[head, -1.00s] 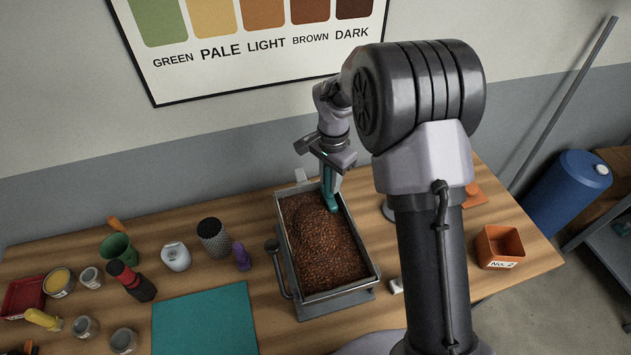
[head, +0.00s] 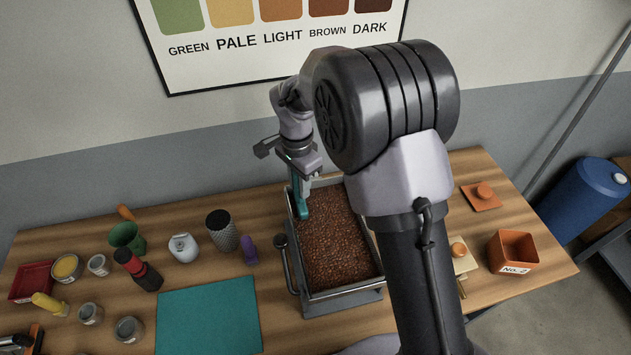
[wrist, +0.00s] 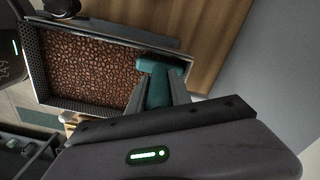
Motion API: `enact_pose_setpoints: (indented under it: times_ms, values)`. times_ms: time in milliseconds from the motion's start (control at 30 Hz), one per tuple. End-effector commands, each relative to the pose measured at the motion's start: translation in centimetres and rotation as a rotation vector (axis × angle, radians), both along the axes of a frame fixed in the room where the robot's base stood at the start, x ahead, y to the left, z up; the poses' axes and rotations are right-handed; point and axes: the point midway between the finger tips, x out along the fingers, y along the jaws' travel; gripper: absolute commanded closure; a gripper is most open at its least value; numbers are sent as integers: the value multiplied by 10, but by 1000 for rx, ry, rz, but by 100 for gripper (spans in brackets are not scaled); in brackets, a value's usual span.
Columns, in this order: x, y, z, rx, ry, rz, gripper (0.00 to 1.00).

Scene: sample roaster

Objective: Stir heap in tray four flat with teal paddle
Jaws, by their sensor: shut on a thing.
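The tray (head: 348,292) is a grey metal box on the bench, filled with brown beans (head: 335,245). The beans look roughly level in the head view, with no clear heap. The tray's number is not readable here. My gripper (head: 301,178) is shut on the teal paddle (head: 302,205), above the tray's far left corner. The paddle points down and its lower end is at the beans near the left wall. In the wrist view the teal paddle (wrist: 160,85) stands between my fingers, with its broad end by the tray rim (wrist: 110,33).
A teal mat (head: 208,318), purple object (head: 249,248), dark cup (head: 222,230) and green scoop (head: 126,236) lie left of the tray. A handle (head: 287,265) runs along its left side. An orange No. 2 bin (head: 513,250) stands right. My arm hides bench right of the tray.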

Motion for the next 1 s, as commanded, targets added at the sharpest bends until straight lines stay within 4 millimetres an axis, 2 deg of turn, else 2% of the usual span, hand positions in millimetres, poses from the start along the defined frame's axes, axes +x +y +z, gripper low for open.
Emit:
enact_pose_setpoints:
  times_ms: [267,333,800,1000]
  values:
    - [0,2,0,0,0,-1,100]
    - [1,-4,1,0,0,-3,100]
    - [17,-81,1,1,-1,-4,100]
    - [22,-104,1,0,0,-2,100]
